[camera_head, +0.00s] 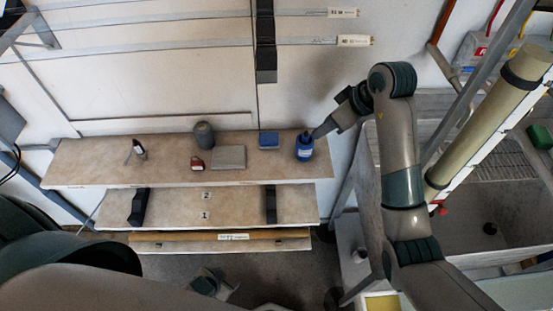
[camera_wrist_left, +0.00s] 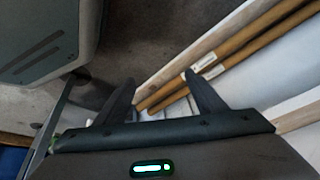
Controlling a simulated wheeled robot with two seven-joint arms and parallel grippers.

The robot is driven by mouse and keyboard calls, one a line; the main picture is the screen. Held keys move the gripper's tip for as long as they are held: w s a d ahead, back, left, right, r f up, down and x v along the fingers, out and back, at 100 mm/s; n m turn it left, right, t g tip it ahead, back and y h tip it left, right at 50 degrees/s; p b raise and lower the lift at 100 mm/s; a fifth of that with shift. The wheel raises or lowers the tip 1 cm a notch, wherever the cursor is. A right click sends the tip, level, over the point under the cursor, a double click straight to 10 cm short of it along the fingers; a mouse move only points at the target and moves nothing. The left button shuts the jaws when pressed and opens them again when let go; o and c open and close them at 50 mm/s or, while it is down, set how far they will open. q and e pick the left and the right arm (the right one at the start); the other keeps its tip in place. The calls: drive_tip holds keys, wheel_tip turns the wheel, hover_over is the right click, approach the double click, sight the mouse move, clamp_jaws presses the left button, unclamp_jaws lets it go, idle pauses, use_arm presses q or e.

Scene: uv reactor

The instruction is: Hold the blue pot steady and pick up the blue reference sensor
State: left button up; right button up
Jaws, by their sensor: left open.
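The blue pot (camera_head: 304,149), with a pale label and a narrower top, stands upright near the right end of the top shelf. My right gripper (camera_head: 317,133) is at the pot's upper right side; whether its fingers close on the pot is too small to tell. A flat blue block (camera_head: 269,140) lies left of the pot; I cannot tell if it is the blue reference sensor. My left gripper (camera_head: 218,287) is low in front of the shelves, away from the pot. Its two fingers are apart and empty in the left wrist view (camera_wrist_left: 160,92).
The top shelf (camera_head: 80,165) also holds a dark grey cup (camera_head: 204,135), a small red item (camera_head: 197,163), a grey flat block (camera_head: 229,157) and a small dark probe-like item (camera_head: 139,149). Lower shelves (camera_head: 170,207) jut out below. A sink (camera_head: 490,205) is at right.

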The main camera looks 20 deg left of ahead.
use_arm(q)
drive_tip(key=w+d+r+t+h, duration=0.1)
drive_tip(key=w+d+r+t, duration=0.1)
drive_tip(key=w+r, duration=0.6)
drive_tip(key=w+d+r+t+h, duration=0.1)
drive_tip(key=w+d+r+t, duration=0.1)
drive_tip(key=w+r, duration=0.65)
drive_tip(key=d+r+m+t+h, duration=0.1)
drive_tip(key=d+r, duration=0.3)
drive_tip(key=r, duration=0.8)
drive_tip(key=d+r+m+t+h, duration=0.15)
drive_tip(key=d+r, duration=0.35)
drive_tip(key=r, duration=0.6)
drive_tip(key=t, duration=0.1)
approach(312, 142)
drive_tip(key=s+a+f, duration=0.3)
drive_tip(key=shift+a+r+n+t, duration=0.25)
drive_tip(key=shift+a+r+n, duration=0.1)
drive_tip(key=shift+r, duration=0.2)
drive_tip(key=shift+w+d+f, duration=0.1)
drive_tip(key=shift+w, duration=0.05)
drive_tip(key=x, duration=1.7)
drive_tip(key=shift+d, duration=0.3)
